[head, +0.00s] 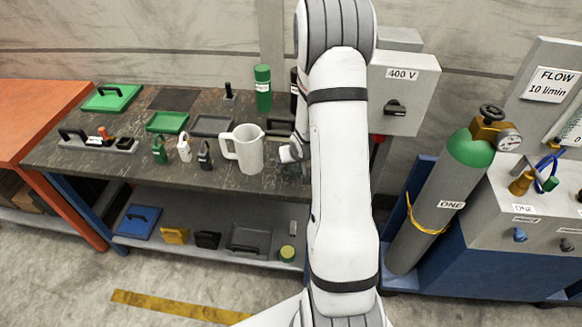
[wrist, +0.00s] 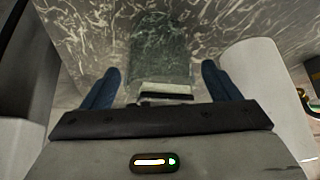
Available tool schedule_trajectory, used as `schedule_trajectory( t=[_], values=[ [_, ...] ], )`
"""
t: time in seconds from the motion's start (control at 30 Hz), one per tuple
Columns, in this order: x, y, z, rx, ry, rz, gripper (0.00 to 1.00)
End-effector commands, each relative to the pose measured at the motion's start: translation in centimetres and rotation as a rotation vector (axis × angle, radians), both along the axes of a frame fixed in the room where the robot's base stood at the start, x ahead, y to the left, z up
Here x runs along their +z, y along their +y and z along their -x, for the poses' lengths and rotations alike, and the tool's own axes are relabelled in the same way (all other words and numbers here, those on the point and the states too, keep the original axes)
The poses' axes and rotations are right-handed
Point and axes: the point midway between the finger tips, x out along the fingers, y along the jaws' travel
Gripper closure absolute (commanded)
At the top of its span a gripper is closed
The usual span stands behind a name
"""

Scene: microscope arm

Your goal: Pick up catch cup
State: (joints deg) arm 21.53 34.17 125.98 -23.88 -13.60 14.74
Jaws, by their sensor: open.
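My gripper (wrist: 162,84) is open, with its two dark blue fingers spread apart in the wrist view. Between them is a clear, greenish see-through vessel (wrist: 160,58) with a pale part at its near side, which looks like the catch cup. The fingers are on either side of it, and I cannot tell whether they touch it. In the head view my arm hides most of this spot and the fingers. A white jug with a handle (head: 249,149) stands on the bench just left of my wrist; its white side fills the right of the wrist view (wrist: 265,85).
The dark bench (head: 85,165) also holds several padlocks (head: 184,150), a green tray (head: 167,122), a green lidded tray (head: 112,97) and a green bottle (head: 263,88). A gas cylinder (head: 440,200) stands right of my arm. A 400 V box (head: 405,95) is behind.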

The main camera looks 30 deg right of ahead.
Motion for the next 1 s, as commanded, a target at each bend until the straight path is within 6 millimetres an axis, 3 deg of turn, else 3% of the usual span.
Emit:
schedule_trajectory(
  t=[0.2, 0.47, 1.0],
  values=[
    [-1.6, -0.2, -1.0, 0.001, 0.001, 0.0, 0.17],
    [-1.8, -0.3, -1.1, 0.0, 0.0, 0.0, 0.17],
    [-1.8, -0.3, -1.1, -0.001, 0.001, 0.0, 0.6]
  ],
)
